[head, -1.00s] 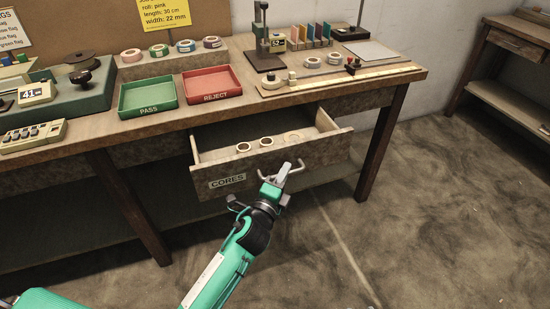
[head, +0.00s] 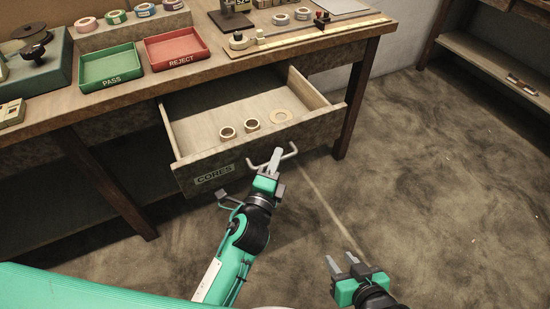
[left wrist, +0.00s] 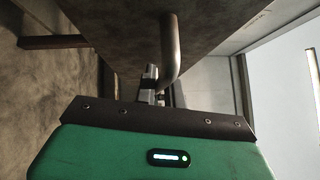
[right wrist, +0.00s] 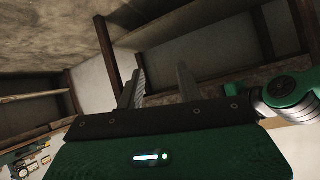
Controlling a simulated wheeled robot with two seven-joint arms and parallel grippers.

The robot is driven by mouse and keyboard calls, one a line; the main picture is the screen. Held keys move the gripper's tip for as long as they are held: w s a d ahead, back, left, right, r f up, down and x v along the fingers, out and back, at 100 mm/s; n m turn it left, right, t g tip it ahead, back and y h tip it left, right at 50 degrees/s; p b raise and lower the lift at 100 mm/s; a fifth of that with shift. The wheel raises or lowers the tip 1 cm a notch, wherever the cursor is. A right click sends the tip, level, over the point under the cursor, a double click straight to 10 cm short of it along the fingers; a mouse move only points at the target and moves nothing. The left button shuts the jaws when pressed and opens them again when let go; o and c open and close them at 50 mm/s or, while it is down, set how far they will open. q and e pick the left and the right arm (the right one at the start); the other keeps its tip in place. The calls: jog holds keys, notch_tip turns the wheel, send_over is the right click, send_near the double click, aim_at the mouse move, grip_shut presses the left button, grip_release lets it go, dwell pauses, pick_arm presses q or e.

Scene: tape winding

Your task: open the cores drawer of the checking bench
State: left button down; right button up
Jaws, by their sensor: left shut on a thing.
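The cores drawer (head: 216,178) of the checking bench is pulled out, with its CORES label on the front panel. My left gripper (head: 276,158) is shut on the drawer's metal handle (head: 290,153); the handle also shows in the left wrist view (left wrist: 169,50). My right gripper (head: 343,264) is open and empty, apart from the drawer over the floor at the lower right. Its two spread fingers show in the right wrist view (right wrist: 160,85).
On the bench top (head: 135,97) are a green PASS tray (head: 110,68), a red REJECT tray (head: 176,50), tape rolls and a long ruler (head: 310,36). A bench leg (head: 357,95) stands right of the drawer. The floor (head: 450,190) at right is clear.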

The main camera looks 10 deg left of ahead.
pick_arm(q)
jog(key=c, duration=1.5)
grip_release()
jog(key=shift+s, duration=0.1)
pick_arm(e)
jog(key=shift+f, duration=0.1)
